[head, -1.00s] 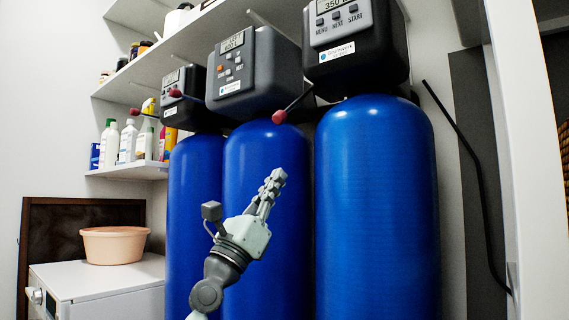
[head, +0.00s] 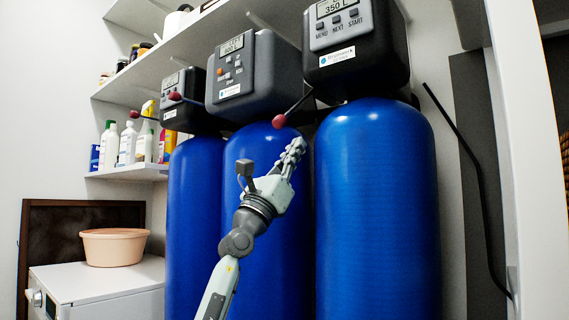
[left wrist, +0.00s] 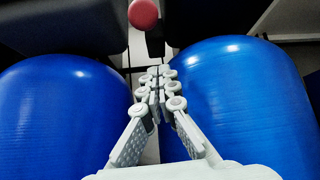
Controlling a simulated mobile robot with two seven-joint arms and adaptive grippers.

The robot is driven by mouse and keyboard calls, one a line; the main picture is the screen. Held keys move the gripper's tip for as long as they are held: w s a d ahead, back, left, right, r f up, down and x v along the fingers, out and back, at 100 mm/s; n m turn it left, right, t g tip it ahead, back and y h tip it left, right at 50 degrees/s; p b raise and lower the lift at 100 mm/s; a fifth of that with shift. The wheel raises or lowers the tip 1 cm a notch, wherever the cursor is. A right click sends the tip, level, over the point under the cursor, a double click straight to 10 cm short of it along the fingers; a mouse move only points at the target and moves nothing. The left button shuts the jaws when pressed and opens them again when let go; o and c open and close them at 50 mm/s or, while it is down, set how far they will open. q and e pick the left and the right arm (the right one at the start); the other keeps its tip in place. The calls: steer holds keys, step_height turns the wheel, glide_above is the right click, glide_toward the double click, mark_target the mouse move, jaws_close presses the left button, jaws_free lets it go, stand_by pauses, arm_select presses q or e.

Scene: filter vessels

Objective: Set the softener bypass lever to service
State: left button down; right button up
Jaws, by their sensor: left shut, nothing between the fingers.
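Three blue vessels with dark control heads stand in a row. Each head has a lever with a red knob. The right vessel's lever (head: 295,105) slants down left to its red knob (head: 279,121). The middle vessel's knob (head: 175,96) and the left vessel's knob (head: 134,113) are farther left. I cannot read which vessel is the softener. My left gripper (head: 298,146) is shut and empty, just below and right of the right vessel's knob, apart from it. In the left wrist view, a red knob (left wrist: 143,14) is beyond the fingertips (left wrist: 154,76). My right gripper is not in view.
The right vessel (head: 377,200) and middle vessel (head: 262,180) flank the gripper closely. A shelf with bottles (head: 128,143) and a white appliance with a peach tub (head: 114,247) are at the left. A white post (head: 520,160) stands at the right.

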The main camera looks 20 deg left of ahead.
arm_select(q)
steer(key=shift+s+a+r+p, duration=0.2)
steer(key=shift+s+a+r, duration=0.2)
steer(key=shift+s+r, duration=0.25)
steer(key=shift+s+a+r+p, duration=0.2)
steer(key=shift+s+a+r, duration=0.2)
steer(key=shift+s, duration=0.3)
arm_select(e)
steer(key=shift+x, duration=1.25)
arm_select(q)
steer(key=shift+r, duration=0.15)
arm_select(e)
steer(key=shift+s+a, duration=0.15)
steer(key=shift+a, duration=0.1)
